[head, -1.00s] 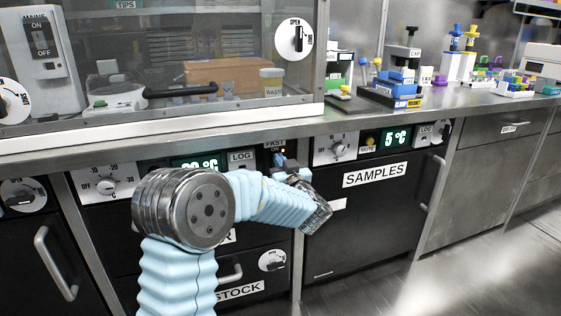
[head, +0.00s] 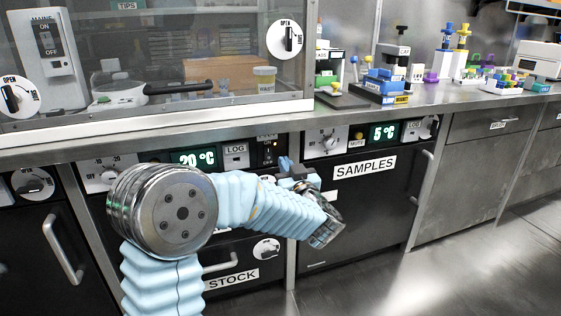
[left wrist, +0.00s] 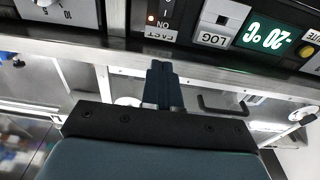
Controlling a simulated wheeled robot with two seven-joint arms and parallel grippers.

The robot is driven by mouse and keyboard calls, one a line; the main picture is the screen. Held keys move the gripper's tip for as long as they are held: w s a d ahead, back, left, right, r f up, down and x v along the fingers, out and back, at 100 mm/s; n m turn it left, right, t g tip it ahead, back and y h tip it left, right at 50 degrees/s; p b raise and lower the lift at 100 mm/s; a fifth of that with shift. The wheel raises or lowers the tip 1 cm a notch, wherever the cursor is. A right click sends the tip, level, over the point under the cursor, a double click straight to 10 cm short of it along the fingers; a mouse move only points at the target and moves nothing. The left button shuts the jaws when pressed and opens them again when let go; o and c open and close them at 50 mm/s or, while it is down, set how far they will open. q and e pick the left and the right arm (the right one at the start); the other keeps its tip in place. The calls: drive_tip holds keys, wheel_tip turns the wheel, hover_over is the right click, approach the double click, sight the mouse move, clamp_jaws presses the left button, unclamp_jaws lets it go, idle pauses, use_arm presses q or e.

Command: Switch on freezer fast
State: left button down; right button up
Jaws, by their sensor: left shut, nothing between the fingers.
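The freezer's control panel shows a lit display (head: 193,158) reading about 20 °C, with a minus sign in the left wrist view (left wrist: 266,39). To the right of its LOG button is the FAST switch (head: 268,153), partly beside my fingers. The left wrist view shows the FAST label (left wrist: 160,35) upside down, ON lettering and a small orange lamp (left wrist: 151,18) lit. My left gripper (head: 285,165) is shut and empty, in front of the panel near the switch. In the left wrist view its fingertips (left wrist: 160,67) appear just short of the label, apart from the switch. My right gripper is out of view.
The SAMPLES fridge (head: 362,168), with its 5 °C display, stands to the right. The metal counter edge (head: 200,129) runs above the panel, below a glass-fronted hood (head: 180,50). The STOCK drawer (head: 232,280) is below. Floor at the right is clear.

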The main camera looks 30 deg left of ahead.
use_arm(q)
drive_tip(key=shift+s+d+r, duration=0.2)
drive_tip(key=shift+s+d, duration=0.45)
drive_tip(key=shift+d, duration=0.15)
